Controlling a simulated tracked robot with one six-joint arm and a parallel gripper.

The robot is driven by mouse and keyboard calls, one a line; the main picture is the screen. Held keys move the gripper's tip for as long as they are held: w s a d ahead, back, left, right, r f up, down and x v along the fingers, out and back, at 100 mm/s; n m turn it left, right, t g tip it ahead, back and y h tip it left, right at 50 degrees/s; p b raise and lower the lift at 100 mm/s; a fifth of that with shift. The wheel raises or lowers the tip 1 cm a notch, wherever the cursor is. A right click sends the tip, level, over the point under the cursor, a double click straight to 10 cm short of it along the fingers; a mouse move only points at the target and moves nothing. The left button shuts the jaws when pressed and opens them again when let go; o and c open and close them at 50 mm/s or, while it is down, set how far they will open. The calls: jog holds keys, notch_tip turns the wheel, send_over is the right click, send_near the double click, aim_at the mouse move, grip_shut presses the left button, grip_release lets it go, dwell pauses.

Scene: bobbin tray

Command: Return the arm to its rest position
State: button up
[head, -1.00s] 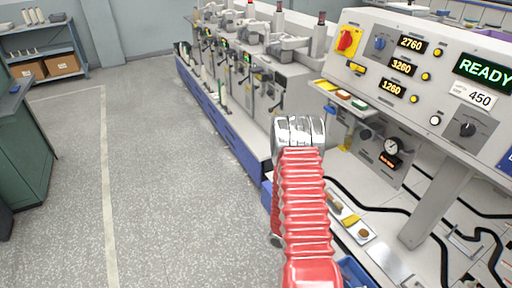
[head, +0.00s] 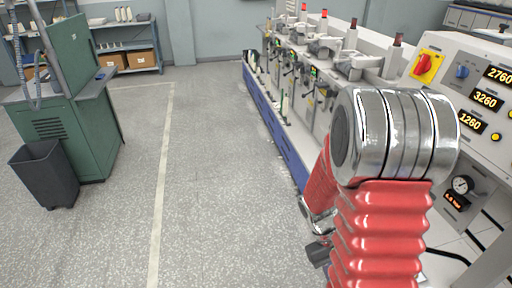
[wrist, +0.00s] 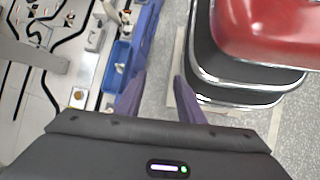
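My gripper (wrist: 158,98) shows in the wrist view with its two dark purple fingers spread apart. Nothing is between them; grey floor shows in the gap. In the head view my red ribbed arm with its chrome joint stands large at the right, bent, in front of the machine and panel. The gripper's fingers cannot be made out there.
A spinning machine (head: 322,50) and control panel (head: 484,60) stand on the right. A blue tray (wrist: 117,66) lies left of my fingers in the wrist view. A green cabinet (head: 97,132) and dark bin (head: 46,172) stand left. The floor between (head: 210,170) is clear.

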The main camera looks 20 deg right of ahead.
jog(key=w+a+r+t+y, duration=0.1)
jog(key=w+a+r+t, duration=0.1)
jog(key=a+r+t, duration=0.4)
jog(key=w+a+r+t+y, duration=0.1)
jog(key=a+r+t, duration=0.5)
jog(key=a+r, duration=0.7)
notch_tip(320, 180, up, 7)
jog(key=shift+w+a+y, duration=0.3)
jog(key=shift+w+a, duration=0.1)
jog(key=shift+w, duration=0.35)
jog(key=shift+d, duration=0.15)
jog(key=shift+c, duration=0.5)
